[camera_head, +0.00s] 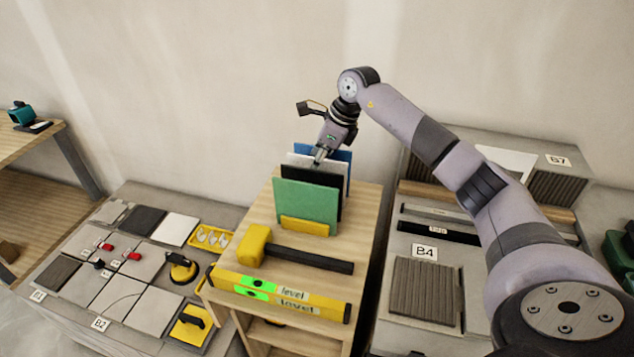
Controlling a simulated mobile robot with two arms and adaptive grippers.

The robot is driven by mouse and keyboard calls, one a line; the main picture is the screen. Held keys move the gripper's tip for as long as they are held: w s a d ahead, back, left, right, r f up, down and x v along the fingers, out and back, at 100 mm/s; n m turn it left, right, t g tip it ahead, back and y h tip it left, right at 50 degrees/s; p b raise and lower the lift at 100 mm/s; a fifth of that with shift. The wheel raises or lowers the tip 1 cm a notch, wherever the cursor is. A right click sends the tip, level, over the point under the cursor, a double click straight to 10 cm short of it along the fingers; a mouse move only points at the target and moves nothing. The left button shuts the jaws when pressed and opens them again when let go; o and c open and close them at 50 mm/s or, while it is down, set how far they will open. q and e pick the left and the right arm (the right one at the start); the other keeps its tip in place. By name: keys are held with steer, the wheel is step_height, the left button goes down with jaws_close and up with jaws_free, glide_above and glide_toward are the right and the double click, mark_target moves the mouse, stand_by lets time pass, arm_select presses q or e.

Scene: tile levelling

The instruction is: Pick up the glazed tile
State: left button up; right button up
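Several upright tiles stand one behind another in a yellow holder (305,226) on the wooden stand: a green tile (305,203) in front, then a black tile (300,174), a white tile (298,159) and a blue tile (338,155) at the back. I cannot tell which of them is the glazed one. My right gripper (319,156) points down at the top edges of the tiles, near the black and white ones. Its fingertips are small here, and I cannot see whether they touch or grip a tile. My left gripper is out of view.
A yellow mallet (254,245) and a yellow level (280,293) lie in front of the tiles. Right is a bench with a ribbed tile (426,288). A wall is close behind.

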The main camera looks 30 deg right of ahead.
jaws_close()
stand_by(0.3)
stand_by(0.6)
